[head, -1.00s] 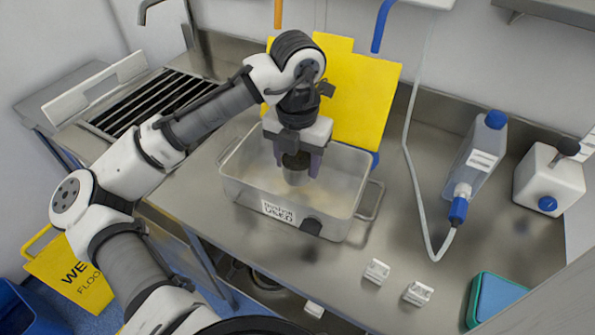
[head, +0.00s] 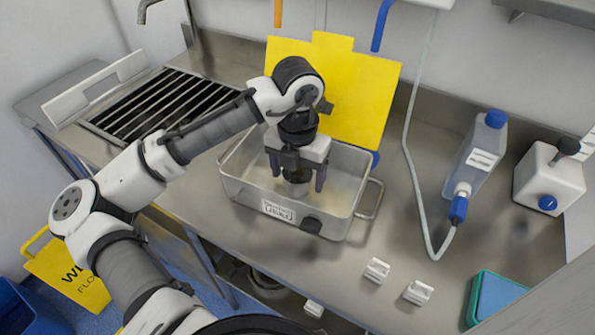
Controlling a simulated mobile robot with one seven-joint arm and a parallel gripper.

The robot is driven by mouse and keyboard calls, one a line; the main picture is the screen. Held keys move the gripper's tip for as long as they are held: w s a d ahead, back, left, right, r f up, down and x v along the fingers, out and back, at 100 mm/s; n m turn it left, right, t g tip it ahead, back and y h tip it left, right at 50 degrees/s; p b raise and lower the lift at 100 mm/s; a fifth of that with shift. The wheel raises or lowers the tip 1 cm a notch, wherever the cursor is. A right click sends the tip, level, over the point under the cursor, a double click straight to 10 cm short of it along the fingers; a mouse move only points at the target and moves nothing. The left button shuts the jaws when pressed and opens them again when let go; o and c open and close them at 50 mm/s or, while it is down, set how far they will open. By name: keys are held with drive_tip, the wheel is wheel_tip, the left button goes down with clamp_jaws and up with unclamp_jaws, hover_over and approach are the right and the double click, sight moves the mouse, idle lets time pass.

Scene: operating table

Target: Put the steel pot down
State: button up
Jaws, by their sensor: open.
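The small steel pot (head: 296,187) stands inside the grey metal bin (head: 270,208) on the steel counter. My gripper (head: 297,185) is above and around the pot, with its fingers spread to either side. The fingers are apart, and a gap shows between the pot and the right finger. The pot looks upright. Its top is partly hidden by the gripper, and its contact with the bin floor is hard to make out.
A yellow board (head: 350,95) stands behind the bin. A clear bottle with blue caps (head: 478,155) and a white canister (head: 549,180) stand at right. Two small white blocks (head: 377,270) (head: 418,292) and a teal box (head: 495,297) lie in front. A drain grate (head: 160,100) is at left.

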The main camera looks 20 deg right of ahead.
drive_tip(key=shift+r, duration=0.1)
wheel_tip(320, 180, up, 12)
idle(0.5)
drive_tip(key=shift+r, duration=0.1)
